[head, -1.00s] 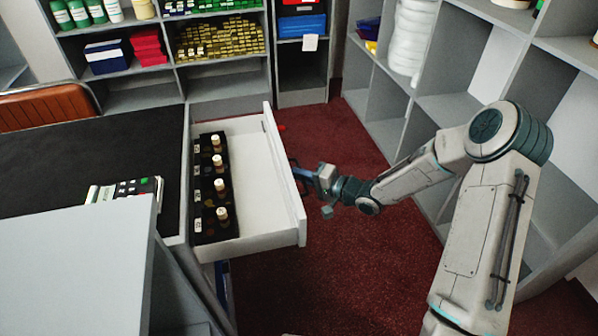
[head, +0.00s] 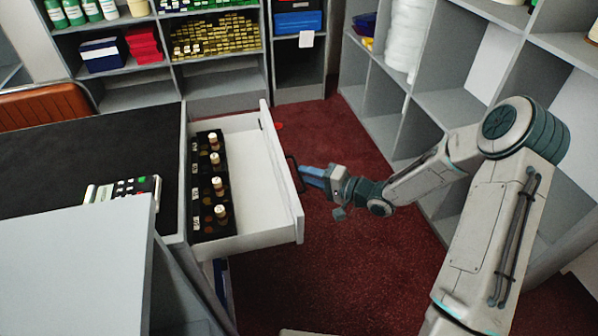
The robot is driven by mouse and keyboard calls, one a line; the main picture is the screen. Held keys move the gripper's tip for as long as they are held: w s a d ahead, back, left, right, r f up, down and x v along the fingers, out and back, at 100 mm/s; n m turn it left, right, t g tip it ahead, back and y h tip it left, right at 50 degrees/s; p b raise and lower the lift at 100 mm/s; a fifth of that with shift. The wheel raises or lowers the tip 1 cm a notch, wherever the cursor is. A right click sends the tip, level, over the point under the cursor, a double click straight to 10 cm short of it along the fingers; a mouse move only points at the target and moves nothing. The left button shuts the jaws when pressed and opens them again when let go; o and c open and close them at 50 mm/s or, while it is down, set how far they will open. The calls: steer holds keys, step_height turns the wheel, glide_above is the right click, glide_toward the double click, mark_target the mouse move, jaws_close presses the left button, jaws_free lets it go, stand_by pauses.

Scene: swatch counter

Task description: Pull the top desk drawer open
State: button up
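The top drawer (head: 262,190) of the desk (head: 80,150) stands pulled well out to the right, its white inside showing. Its dark bar handle (head: 293,174) is on the outer face of the front panel. My gripper (head: 308,175), with blue fingers, is just right of the handle. Its fingers look parted and empty, with their tips close to the bar; whether they still touch it is hard to tell.
Several small bottles (head: 218,187) stand in a black holder inside the drawer. A card terminal (head: 130,189) lies on the desk. Red carpet (head: 335,260) lies clear below the gripper.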

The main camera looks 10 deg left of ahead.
steer(key=p+v, duration=0.1)
steer(key=v, duration=0.9)
steer(key=d+r+n+t+h+p, duration=0.1)
steer(key=d+r+n+h+p, duration=0.1)
steer(key=d+r+h+p, duration=1)
steer(key=s+a+r+g+h+p, duration=0.1)
steer(key=s+r+g+h+p, duration=0.2)
steer(key=s+r, duration=1.6)
steer(key=s+g, duration=0.1)
steer(key=s, duration=0.2)
steer(key=shift+a+n+g, duration=0.2)
steer(key=shift+n+g, duration=0.1)
steer(key=shift+n, duration=0.1)
